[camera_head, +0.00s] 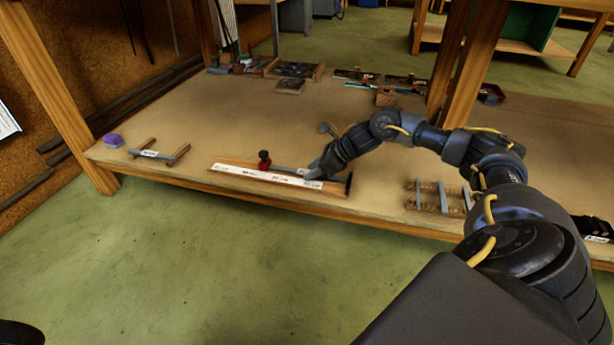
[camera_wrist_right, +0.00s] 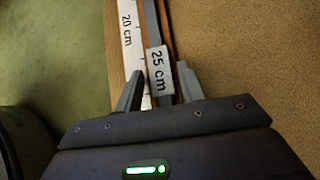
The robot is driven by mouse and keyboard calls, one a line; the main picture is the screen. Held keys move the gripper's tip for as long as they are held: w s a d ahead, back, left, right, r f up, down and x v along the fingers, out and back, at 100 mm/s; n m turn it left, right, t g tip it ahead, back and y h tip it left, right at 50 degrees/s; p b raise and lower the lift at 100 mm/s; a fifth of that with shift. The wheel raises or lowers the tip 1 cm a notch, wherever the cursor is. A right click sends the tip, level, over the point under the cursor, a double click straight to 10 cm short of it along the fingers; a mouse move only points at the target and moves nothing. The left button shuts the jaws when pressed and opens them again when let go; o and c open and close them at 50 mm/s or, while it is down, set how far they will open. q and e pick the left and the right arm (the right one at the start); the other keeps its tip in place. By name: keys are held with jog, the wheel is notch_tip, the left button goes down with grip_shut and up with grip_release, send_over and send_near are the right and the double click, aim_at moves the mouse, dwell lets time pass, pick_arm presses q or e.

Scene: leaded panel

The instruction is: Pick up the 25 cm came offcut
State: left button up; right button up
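The came offcut is a thin grey strip with a white "25 cm" tag (camera_wrist_right: 158,70) in the right wrist view. It lies along a wooden measuring board (camera_head: 222,165) with a white scale marked "20 cm" (camera_wrist_right: 127,25). In the head view the board is at the shelf's front edge. My right gripper (camera_head: 312,174) is down at the board's right part, hiding some of the strip. In the wrist view its two fingers (camera_wrist_right: 159,88) are apart, one on each side of the tagged strip. Contact with the strip cannot be told. My left gripper is not in view.
The board carries a red knob (camera_head: 264,160) and a black end stop (camera_head: 348,184). To the left stand a small wooden stand (camera_head: 180,153) with a tagged strip and a purple block (camera_head: 113,140). A wooden rack (camera_head: 428,205) stands right.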

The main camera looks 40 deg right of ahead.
grip_shut()
jog(key=shift+r, duration=0.1)
